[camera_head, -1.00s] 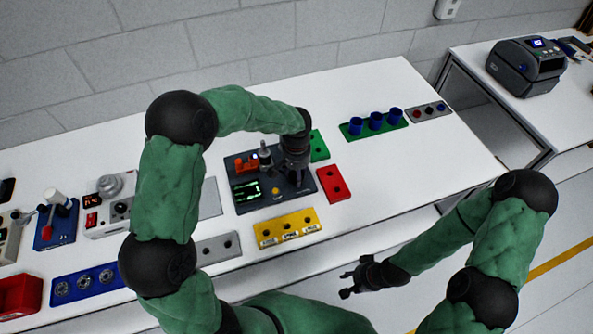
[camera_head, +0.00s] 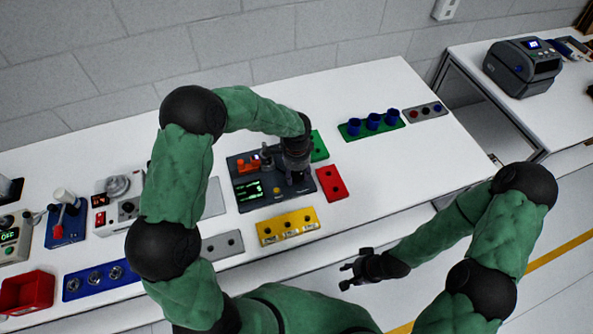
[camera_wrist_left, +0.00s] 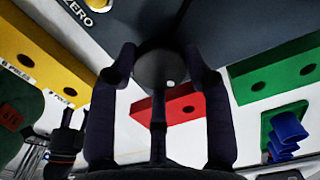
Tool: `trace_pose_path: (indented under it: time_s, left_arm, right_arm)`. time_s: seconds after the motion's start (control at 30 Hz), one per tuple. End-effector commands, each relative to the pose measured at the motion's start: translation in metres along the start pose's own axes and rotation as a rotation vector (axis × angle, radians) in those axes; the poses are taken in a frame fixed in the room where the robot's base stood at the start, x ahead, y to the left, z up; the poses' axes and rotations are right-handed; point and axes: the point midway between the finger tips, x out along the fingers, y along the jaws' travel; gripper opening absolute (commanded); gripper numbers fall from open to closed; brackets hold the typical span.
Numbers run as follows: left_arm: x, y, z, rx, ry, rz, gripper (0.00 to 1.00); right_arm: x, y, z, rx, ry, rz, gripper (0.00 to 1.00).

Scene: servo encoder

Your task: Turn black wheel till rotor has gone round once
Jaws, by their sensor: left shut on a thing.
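The dark encoder unit (camera_head: 246,205) stands on the white bench with a green display (camera_head: 249,190), a yellow button and an orange part. An upright metal part (camera_head: 266,157) stands on the unit just left of my gripper; I cannot tell if it is the rotor. My left gripper (camera_head: 296,181) is over the unit's right side and hides the wheel in the head view. My right gripper (camera_head: 346,278) is open and empty, off the bench's front edge.
Close around the unit are a yellow block (camera_head: 288,229), a red block (camera_head: 332,183), a green block (camera_head: 318,146) and grey plates. A green rack with blue cups (camera_head: 372,122) stands further right.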

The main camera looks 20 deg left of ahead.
Motion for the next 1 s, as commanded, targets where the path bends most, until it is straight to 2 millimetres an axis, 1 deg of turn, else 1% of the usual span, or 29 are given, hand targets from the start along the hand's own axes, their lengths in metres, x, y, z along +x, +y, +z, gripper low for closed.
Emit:
trace_pose_path:
  time_s: [0.03,0.2,0.5,0.7,1.0]
  left_arm:
    - [-0.003,-0.001,-0.002,0.042,0.004,-0.003,0.17]
    - [-0.003,-0.001,-0.001,0.185,0.004,-0.004,0.17]
    - [-0.002,-0.001,-0.002,0.366,0.004,-0.004,0.17]
    - [-0.001,0.000,-0.002,0.427,0.004,-0.004,0.17]
    - [-0.001,0.000,-0.002,0.451,0.004,-0.004,0.17]
  right_arm:
    - [-0.004,-0.002,0.000,0.000,0.000,0.000,0.40]
    - [-0.011,-0.004,0.001,0.000,0.000,0.000,0.40]
    - [-0.019,-0.007,0.001,0.000,0.000,0.000,0.40]
    - [-0.022,-0.008,0.001,0.000,0.000,0.000,0.40]
    - [-0.022,-0.008,0.001,0.000,0.000,0.000,0.40]
